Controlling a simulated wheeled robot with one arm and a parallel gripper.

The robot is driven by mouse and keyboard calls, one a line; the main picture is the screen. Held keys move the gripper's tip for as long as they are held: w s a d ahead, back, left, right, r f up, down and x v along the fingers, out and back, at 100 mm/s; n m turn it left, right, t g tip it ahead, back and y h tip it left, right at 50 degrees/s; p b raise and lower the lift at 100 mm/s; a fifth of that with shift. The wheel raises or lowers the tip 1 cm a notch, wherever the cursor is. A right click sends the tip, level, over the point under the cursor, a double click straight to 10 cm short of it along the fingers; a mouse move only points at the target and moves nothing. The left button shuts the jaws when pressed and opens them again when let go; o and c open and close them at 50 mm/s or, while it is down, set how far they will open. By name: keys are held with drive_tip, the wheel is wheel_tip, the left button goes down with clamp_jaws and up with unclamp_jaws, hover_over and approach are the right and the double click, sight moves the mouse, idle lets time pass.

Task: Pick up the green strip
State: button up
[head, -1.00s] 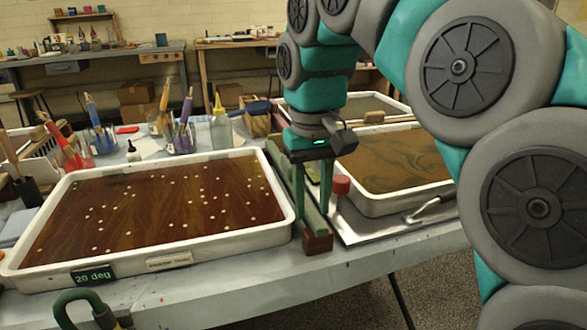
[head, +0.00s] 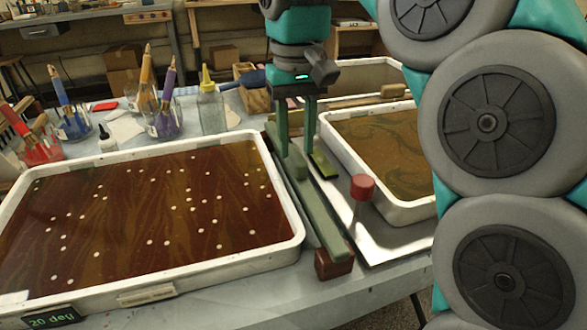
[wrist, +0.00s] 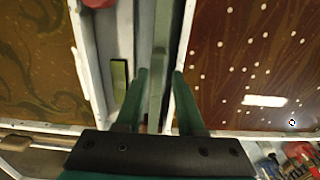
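A long pale green strip (head: 314,205) lies in the gap between the two trays, with a red-brown block (head: 334,263) at its near end. It runs up the middle of the wrist view (wrist: 160,45). A short olive-green strip (head: 323,165) lies just right of it; in the wrist view this piece (wrist: 119,78) is left of the fingers. My gripper (head: 297,150) points down over the long strip. Its two fingers stand apart, one on each side of the strip (wrist: 160,72). I cannot tell whether they touch it.
The dotted dark-red tray (head: 285,255) is close on the left, the swirled brown tray (head: 400,215) close on the right. A red knob (head: 362,187) on a stem stands right of the long strip. A squeeze bottle (head: 211,108) and brush jars (head: 168,122) stand behind the left tray.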

sight(296, 172)
wheel_tip(296, 172, down, 2)
drive_tip(key=shift+f+b, duration=0.1)
drive_tip(key=shift+b, duration=0.55)
drive_tip(key=shift+w+f, duration=0.2)
drive_tip(key=shift+f, duration=1.05)
drive_tip(key=shift+w+f, duration=0.2)
drive_tip(key=shift+f, duration=1.05)
clamp_jaws()
